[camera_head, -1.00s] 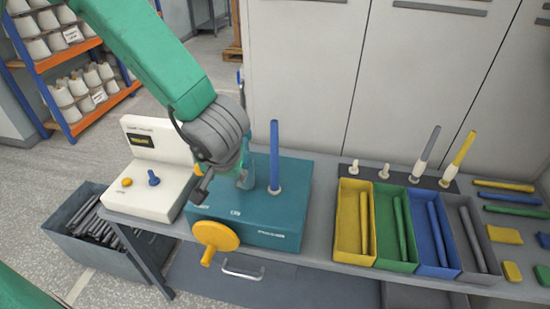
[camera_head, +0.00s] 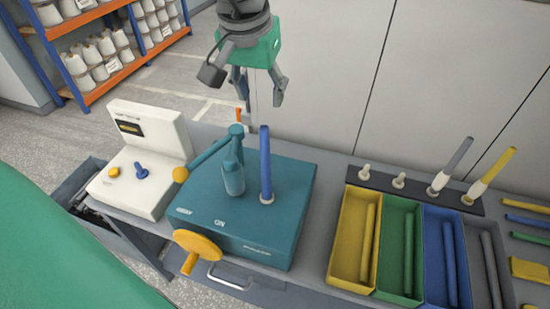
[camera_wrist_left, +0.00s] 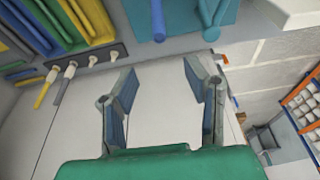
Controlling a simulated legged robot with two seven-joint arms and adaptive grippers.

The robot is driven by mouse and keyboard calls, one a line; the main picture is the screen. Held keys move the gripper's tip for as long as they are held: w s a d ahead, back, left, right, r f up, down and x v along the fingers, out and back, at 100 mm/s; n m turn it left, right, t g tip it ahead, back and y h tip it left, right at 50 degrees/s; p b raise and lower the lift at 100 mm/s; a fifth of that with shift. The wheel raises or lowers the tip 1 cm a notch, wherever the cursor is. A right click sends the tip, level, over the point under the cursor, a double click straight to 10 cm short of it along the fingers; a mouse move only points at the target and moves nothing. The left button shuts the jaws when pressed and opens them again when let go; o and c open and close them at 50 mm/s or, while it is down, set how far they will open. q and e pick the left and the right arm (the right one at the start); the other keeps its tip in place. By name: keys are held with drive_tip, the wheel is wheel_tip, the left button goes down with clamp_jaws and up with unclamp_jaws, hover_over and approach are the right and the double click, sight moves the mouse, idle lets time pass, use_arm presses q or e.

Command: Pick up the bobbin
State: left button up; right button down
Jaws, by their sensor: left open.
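A tall blue bobbin (camera_head: 265,164) stands upright on a teal machine box (camera_head: 285,225). Its end also shows at the top of the left wrist view (camera_wrist_left: 158,20). My left gripper (camera_head: 258,97) is open and empty, behind and above the box, apart from the bobbin. In the left wrist view its two fingers (camera_wrist_left: 162,75) are spread with nothing between them. A grey bobbin (camera_head: 452,164) and a yellow bobbin (camera_head: 494,170) stand on a dark peg strip (camera_head: 415,192) at the right. My right gripper does not show.
A teal lever arm (camera_head: 208,152) and cylinder stand left of the blue bobbin. A white control unit (camera_head: 150,130) is at the left. Yellow (camera_head: 345,240), green, blue and grey trays holding rods stand at the right. Cabinet doors rise behind the bench.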

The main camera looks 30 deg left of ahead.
sight(266, 139)
use_arm(q)
drive_tip(key=x, duration=0.2)
drive_tip(key=b+x, duration=0.1)
drive_tip(key=x, duration=0.4)
drive_tip(key=shift+s+d+f, duration=0.15)
drive_tip(key=shift+s+d, duration=0.05)
drive_tip(key=shift+s, duration=0.05)
drive_tip(key=shift+w+f, duration=0.2)
drive_tip(key=shift+f, duration=0.05)
drive_tip(key=x, duration=0.1)
drive_tip(key=b+x, duration=0.1)
drive_tip(key=x, duration=0.1)
drive_tip(key=s+x, duration=0.1)
drive_tip(key=x, duration=0.1)
drive_tip(key=shift+a+b, duration=0.3)
drive_tip(key=shift+w+f, duration=0.15)
drive_tip(key=shift+f, duration=0.05)
drive_tip(key=shift+d+r, duration=0.1)
clamp_jaws()
